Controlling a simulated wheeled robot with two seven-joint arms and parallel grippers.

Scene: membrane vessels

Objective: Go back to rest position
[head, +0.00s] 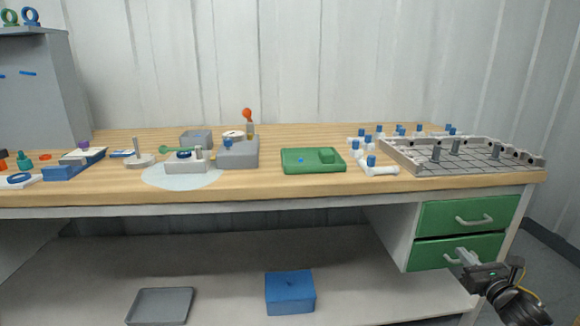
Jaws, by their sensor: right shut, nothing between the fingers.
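My right gripper (464,257) is at the lower right of the head view, in front of the green drawers and below the table top. It is shut and empty, with its fingers pointing up and left. Its fingertips overlap the lower drawer's handle in the picture; I cannot tell whether they touch it. My left gripper is not in view.
The wooden workbench (240,194) holds a green tray (297,168), a grey grid rack (450,160), white fittings with blue caps (378,169) and grey blocks (238,154). Green drawers (440,252) sit under its right end. A blue box (290,293) and grey tray (160,306) lie on the lower shelf.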

